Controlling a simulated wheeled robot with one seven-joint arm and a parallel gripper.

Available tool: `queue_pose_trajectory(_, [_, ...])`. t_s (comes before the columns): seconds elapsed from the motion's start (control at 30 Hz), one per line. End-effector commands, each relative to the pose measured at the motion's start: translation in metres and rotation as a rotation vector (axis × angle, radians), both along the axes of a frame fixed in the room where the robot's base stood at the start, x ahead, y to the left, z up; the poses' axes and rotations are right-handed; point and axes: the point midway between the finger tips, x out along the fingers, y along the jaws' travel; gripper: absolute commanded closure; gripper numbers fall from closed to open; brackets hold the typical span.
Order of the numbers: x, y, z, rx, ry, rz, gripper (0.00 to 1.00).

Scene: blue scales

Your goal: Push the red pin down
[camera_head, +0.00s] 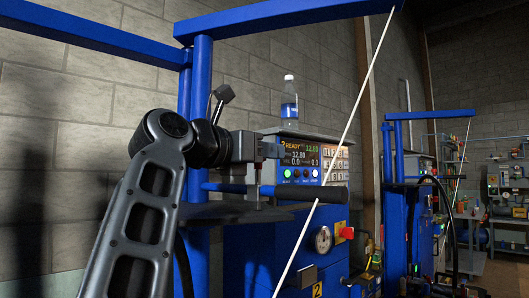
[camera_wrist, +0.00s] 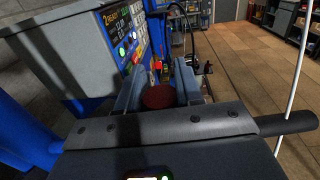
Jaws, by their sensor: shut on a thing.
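A dark red round piece, which looks like the red pin (camera_wrist: 159,97), sits between the two grey-blue fingers of my gripper (camera_wrist: 158,82) in the wrist view. The fingers stand on either side of it, and my gripper is shut on it. Its lower part is hidden. I cannot make out the red pin in that view.
A bottle (camera_head: 289,103) stands on top of the display box. A thin white rod (camera_head: 335,150) slants down across the scale from the overhead blue beam (camera_head: 280,19). A red button (camera_head: 345,232) is lower on the front. A second blue scale (camera_head: 400,200) stands at the right.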

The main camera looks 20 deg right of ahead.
Motion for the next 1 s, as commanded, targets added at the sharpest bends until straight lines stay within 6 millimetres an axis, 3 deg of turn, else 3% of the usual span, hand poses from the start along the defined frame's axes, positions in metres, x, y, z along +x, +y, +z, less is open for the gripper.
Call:
queue_pose_trajectory(0.27, [0.0,0.001,-0.028,-0.001,0.001,0.001,1.0])
queue_pose_trajectory(0.57, [0.0,0.0,-0.03,0.003,0.004,-0.001,1.0])
queue_pose_trajectory(0.6, [0.0,0.0,-0.031,0.003,0.004,-0.001,0.62])
queue_pose_trajectory(0.8, [0.0,0.0,-0.029,0.001,0.003,0.0,0.43])
queue_pose_trajectory(1.0, [0.0,0.0,-0.028,0.001,0.001,0.0,0.43])
